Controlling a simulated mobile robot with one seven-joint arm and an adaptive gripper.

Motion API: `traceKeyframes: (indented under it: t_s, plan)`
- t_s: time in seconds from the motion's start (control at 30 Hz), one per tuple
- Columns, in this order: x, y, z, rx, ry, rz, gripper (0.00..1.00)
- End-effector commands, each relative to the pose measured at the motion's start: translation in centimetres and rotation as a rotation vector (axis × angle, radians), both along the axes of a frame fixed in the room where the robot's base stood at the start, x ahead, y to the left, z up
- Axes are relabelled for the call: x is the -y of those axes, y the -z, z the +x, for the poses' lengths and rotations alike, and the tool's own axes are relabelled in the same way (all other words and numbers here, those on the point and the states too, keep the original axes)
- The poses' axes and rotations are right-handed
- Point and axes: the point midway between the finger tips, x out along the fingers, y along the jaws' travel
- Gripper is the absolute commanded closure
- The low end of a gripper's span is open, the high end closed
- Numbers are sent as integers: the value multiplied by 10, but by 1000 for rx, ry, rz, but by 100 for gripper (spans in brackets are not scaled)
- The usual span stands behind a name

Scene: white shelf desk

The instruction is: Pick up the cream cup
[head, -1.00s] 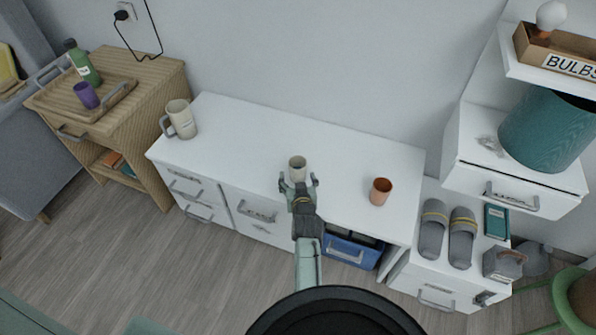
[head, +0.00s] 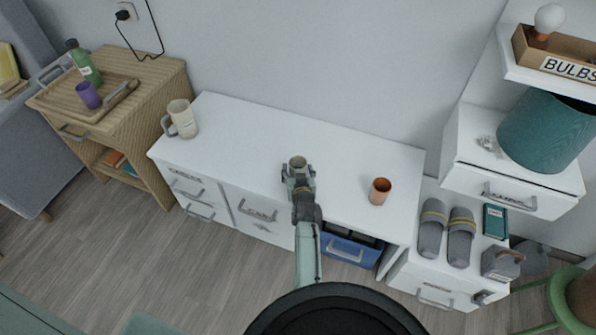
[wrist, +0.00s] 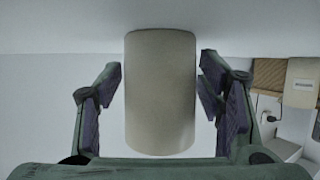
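The cream cup (head: 298,162) stands upright on the white desk top (head: 250,140), near its middle. My gripper (head: 298,172) is at the cup, its fingers open on either side of it. In the wrist view the cup (wrist: 160,92) fills the space between the two fingers (wrist: 160,95). A small gap shows between the cup and each finger pad, so neither finger visibly touches it. In the head view the gripper hides the lower part of the cup.
A larger cream mug (head: 181,118) stands at the desk's left end. A copper cup (head: 380,191) stands to the right of my gripper. The desk top between them is clear. A wall rises behind the desk.

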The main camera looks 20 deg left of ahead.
Motion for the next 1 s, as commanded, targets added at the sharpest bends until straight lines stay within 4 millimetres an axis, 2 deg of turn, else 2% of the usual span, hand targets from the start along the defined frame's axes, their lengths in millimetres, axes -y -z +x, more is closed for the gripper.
traceKeyframes:
  t_s: [0.07,0.73,1.0]
  plan:
    - [0,0,0,0,0,0,46]
    - [0,0,0,0,0,0,91]
    - [0,-2,0,2,0,1,91]
